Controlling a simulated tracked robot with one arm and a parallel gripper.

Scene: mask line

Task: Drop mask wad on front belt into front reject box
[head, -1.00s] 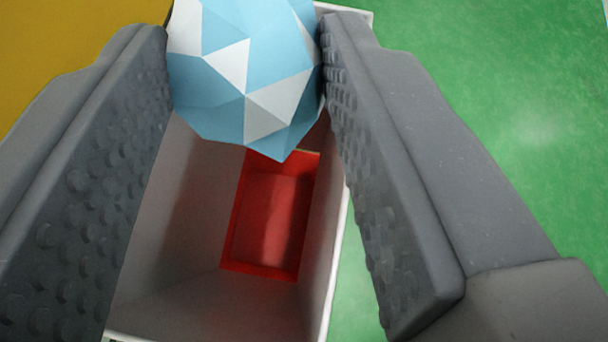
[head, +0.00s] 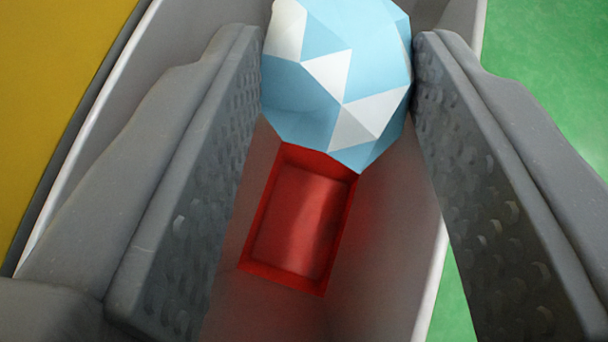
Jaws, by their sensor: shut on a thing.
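The mask wad (head: 340,80) is a faceted ball in light blue and white at the top middle of the head view. My gripper (head: 337,60) is shut on it, one ridged finger pressed to each side. Below the wad is a deep box with pale grey walls (head: 390,235), seen from above, which I take for the front reject box. A red rectangular tray or recess (head: 297,220) shows at its bottom. The wad is over the box opening and hides part of its far end.
A yellow surface (head: 50,80) lies along the left, with a dark edge beside the box's left rim. Green floor (head: 530,90) shows to the right of the box.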

